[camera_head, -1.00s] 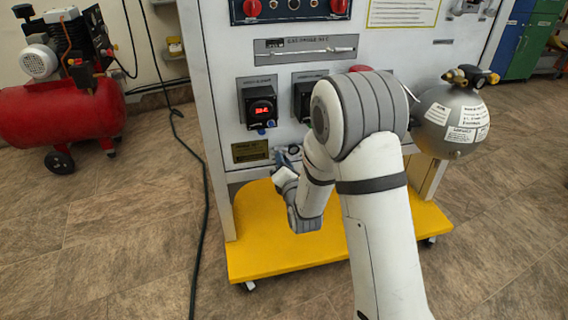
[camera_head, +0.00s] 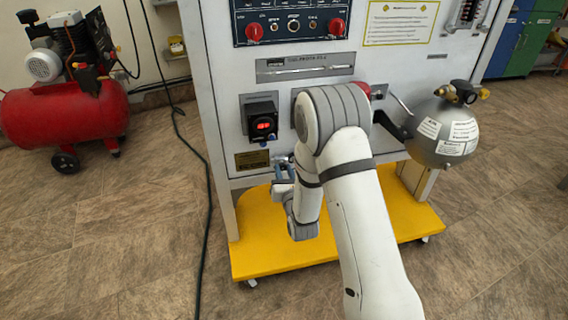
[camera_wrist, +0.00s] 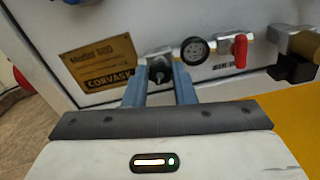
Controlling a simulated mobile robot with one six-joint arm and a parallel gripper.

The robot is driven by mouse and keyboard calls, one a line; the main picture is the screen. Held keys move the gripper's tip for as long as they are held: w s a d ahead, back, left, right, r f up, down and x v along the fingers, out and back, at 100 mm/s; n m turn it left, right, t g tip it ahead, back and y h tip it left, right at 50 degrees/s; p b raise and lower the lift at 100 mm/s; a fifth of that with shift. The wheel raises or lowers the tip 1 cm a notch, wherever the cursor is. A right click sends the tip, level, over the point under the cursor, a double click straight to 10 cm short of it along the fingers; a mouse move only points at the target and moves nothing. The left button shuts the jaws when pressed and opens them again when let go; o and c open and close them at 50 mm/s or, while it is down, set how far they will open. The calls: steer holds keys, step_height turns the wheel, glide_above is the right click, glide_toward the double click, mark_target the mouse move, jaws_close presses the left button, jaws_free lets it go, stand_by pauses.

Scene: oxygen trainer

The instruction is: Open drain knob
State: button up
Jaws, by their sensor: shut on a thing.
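The drain knob (camera_wrist: 158,69) is a small dark knob on a metal fitting, low on the trainer's white front panel. In the wrist view it sits between the two blue fingers of my gripper (camera_wrist: 160,77), which is shut on it. In the head view my gripper (camera_head: 282,170) is at the panel's lower edge, below the red-lit display. There the knob is too small and too covered to make out.
Right of the knob are a round gauge (camera_wrist: 195,50) and a red-handled valve (camera_wrist: 240,51). A brass plate (camera_wrist: 97,62) is at its left. A yellow base (camera_head: 262,250) lies below. A grey tank (camera_head: 443,132) and red compressor (camera_head: 62,122) flank the trainer.

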steer(key=shift+p, duration=0.5)
steer(key=o, duration=1)
steer(key=p+v, duration=0.1)
steer(key=v, duration=0.6)
steer(key=shift+s+d, duration=0.1)
steer(key=shift+s, duration=0.3)
